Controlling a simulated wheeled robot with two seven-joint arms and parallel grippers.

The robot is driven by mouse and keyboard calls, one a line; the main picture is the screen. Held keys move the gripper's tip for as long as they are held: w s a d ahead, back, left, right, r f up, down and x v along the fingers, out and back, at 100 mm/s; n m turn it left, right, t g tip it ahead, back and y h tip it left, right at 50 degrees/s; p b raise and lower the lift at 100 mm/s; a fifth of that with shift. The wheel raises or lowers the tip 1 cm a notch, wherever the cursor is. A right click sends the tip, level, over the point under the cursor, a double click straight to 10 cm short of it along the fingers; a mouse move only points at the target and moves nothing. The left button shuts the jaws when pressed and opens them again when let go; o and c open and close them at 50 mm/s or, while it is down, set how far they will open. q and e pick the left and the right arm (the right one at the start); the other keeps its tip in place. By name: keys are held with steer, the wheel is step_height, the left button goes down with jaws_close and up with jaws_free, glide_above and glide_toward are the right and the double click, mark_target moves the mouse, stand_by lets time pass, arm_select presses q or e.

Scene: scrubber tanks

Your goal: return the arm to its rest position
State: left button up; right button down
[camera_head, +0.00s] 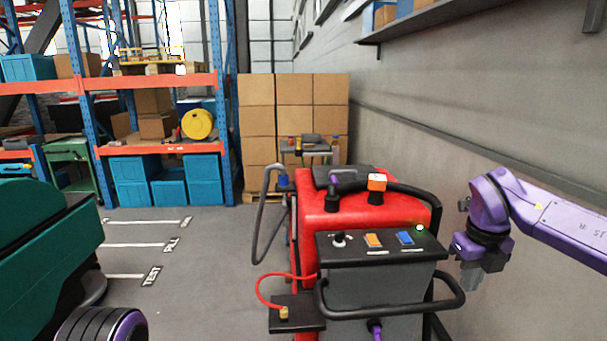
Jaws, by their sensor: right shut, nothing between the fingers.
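My right arm comes in from the right edge, purple with dark joints. My right gripper (468,278) hangs pointing down, just right of the red scrubber machine (318,205) and its dark handlebar. It is shut and holds nothing. The gripper looks apart from the machine, though the gap in depth is hard to judge. The machine has a dark control panel (380,244) with a black knob, an orange switch, a blue switch and a lit green lamp. My left gripper is not in view.
A green machine (42,235) stands at the left. A grey wall (430,100) runs along the right, behind my arm. Stacked cardboard boxes (292,118) and blue-orange shelving (155,83) stand at the back. Marked floor (190,262) between the two machines is clear.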

steer(key=w+f+n+t+h, duration=0.2)
steer(key=w+f+h, duration=0.1)
steer(key=w+f, duration=0.15)
steer(key=s+a+f+n+t+h+b, duration=0.15)
steer(key=s+a+f+n, duration=0.4)
steer(key=f, duration=0.75)
steer(key=s+a+f+n+t+b, duration=0.2)
steer(key=f+n+t, duration=0.1)
steer(key=f+n, duration=0.8)
arm_select(q)
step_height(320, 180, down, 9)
steer(key=b, duration=0.4)
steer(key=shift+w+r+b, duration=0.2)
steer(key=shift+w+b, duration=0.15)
steer(key=shift+b, duration=0.05)
arm_select(e)
steer(key=s+d+f+n+g, duration=0.1)
steer(key=s+f+n, duration=0.2)
steer(key=s+f, duration=0.3)
steer(key=s+d+f+n+g+y, duration=0.1)
steer(key=s+d+f+n+g, duration=0.1)
steer(key=s+f, duration=0.5)
steer(key=s+d+f+n+g, duration=0.1)
steer(key=s+f+n, duration=0.3)
steer(key=s, duration=1.1)
step_height(320, 180, down, 3)
steer(key=shift+d+f+n+y, duration=0.2)
steer(key=shift+d+n+y, duration=0.15)
steer(key=shift+d, duration=0.1)
steer(key=shift+g, duration=0.25)
